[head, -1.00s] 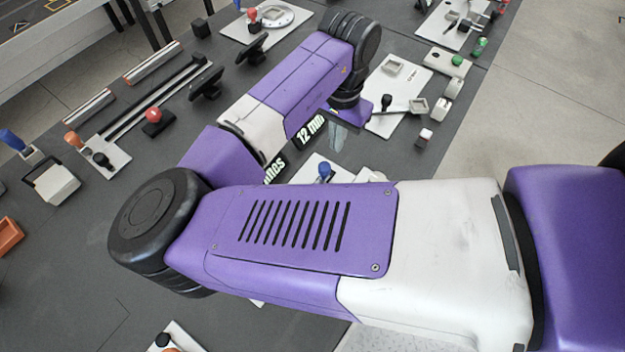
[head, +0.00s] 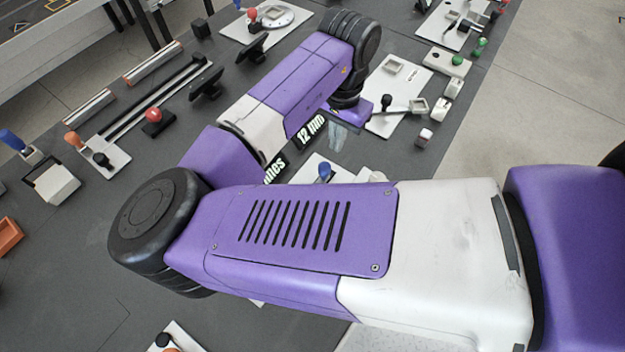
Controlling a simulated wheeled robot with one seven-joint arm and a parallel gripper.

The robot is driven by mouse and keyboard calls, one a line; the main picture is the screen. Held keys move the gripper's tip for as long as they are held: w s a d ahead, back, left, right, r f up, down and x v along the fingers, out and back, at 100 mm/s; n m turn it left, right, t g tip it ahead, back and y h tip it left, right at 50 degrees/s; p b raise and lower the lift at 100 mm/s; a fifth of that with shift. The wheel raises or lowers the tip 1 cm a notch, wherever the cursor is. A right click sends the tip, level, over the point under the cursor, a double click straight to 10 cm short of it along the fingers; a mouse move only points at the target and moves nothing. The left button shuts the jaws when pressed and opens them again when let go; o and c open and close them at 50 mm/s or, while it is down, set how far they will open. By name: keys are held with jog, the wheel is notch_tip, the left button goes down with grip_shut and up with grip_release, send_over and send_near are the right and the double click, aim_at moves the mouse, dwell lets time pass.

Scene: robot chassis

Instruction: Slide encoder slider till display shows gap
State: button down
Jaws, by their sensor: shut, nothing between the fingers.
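A black display (head: 309,131) reading "12 mm" stands just left of my wrist, partly hidden by my arm. A second display (head: 275,171) shows only the end of a word, cut off by my forearm. I cannot tell for sure which part is the encoder slider; a long dark rail (head: 160,97) runs at the left, with a white plate and black knob (head: 102,159) at its near end. My gripper (head: 345,136) shows only as a small greyish piece below my purple wrist, right of the "12 mm" display. It looks shut and empty.
A blue knob (head: 324,171) on a white plate is partly behind my arm. A black-knobbed lever (head: 386,102) stands right of my wrist. A red button (head: 153,115) and small black stands (head: 206,84) are at the left. Open dark tabletop (head: 60,275) lies at the lower left.

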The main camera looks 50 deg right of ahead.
jog(key=shift+f, duration=0.1)
jog(key=shift+f+b, duration=1.4)
jog(key=shift+f, duration=0.85)
jog(key=shift+a+p, duration=0.35)
jog(key=shift+a, duration=1)
dwell(2.5)
jog(key=shift+d+p, duration=0.3)
jog(key=shift+d, duration=0.3)
jog(key=shift+r, duration=0.15)
notch_tip(320, 180, up, 8)
jog(key=p, duration=0.7)
